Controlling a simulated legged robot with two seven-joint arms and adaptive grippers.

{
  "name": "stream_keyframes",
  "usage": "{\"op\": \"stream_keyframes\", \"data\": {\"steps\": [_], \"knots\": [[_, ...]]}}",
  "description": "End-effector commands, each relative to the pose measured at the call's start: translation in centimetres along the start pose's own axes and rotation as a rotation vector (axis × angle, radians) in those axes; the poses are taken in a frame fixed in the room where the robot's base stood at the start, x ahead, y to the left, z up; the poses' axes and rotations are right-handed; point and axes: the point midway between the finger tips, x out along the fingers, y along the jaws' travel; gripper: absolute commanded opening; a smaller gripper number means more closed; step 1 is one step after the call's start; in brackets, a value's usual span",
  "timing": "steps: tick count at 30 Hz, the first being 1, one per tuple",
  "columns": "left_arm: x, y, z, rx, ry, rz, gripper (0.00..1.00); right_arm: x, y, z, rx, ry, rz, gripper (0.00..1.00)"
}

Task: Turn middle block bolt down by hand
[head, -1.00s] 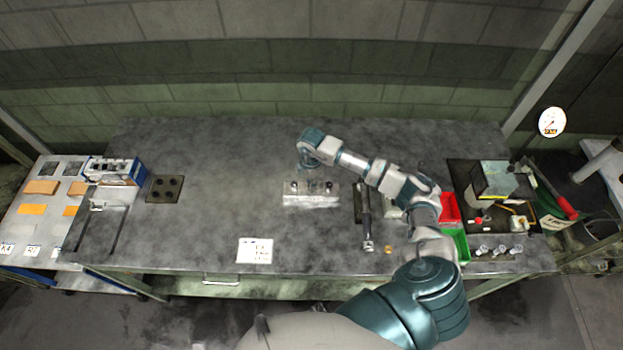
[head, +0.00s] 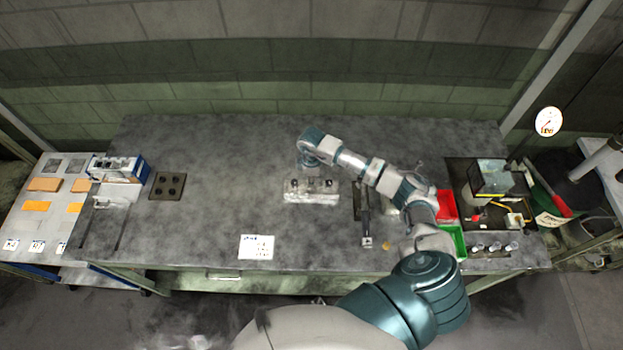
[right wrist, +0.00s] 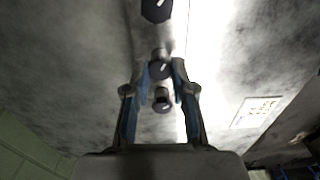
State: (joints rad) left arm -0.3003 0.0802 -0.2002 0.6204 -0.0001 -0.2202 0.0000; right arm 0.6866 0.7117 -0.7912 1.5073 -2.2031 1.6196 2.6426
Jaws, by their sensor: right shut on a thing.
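The pale metal block (head: 312,197) lies on the bench with dark-headed bolts along its top. In the head view its left bolt (head: 294,184) and right bolt (head: 329,184) show on either side of my right gripper (head: 311,172). In the right wrist view three bolt heads stand in a row, and the middle bolt (right wrist: 160,66) is between the fingertips of my right gripper (right wrist: 163,68). The gripper is shut on this bolt from above. One bolt (right wrist: 157,9) is beyond the tips and another (right wrist: 162,101) is between the fingers nearer the palm. My left gripper is out of view.
A dark long tool (head: 365,220) lies right of the block. A red bin (head: 447,206) and a green bin (head: 455,240) stand further right. A white sheet (head: 257,247) lies at the front. A dark plate with several holes (head: 167,186) lies left; the bench between is clear.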

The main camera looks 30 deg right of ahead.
Motion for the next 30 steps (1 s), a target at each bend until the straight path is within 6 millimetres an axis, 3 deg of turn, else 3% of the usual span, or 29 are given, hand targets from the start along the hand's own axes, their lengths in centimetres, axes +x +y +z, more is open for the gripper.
{"op": "stream_keyframes", "data": {"steps": [4,5,7,8,16,20,30], "knots": [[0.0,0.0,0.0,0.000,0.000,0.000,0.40,-0.6,0.5,-0.1,0.003,0.008,0.015,0.00],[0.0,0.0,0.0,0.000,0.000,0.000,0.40,-0.6,0.6,-0.1,0.003,0.008,0.015,0.30],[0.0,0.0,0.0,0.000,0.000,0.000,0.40,-0.5,0.5,-0.1,0.003,0.007,0.014,0.47],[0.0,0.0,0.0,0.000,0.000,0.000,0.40,-0.5,0.5,-0.1,0.002,0.007,0.012,0.50],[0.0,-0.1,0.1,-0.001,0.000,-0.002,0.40,-0.2,0.2,0.0,0.000,0.003,0.006,0.50],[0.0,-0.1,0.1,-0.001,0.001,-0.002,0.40,-1.1,0.2,-0.1,-0.001,0.004,0.007,0.50],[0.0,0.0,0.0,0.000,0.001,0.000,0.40,-8.2,0.4,0.0,-0.001,0.005,0.008,0.50]]}}
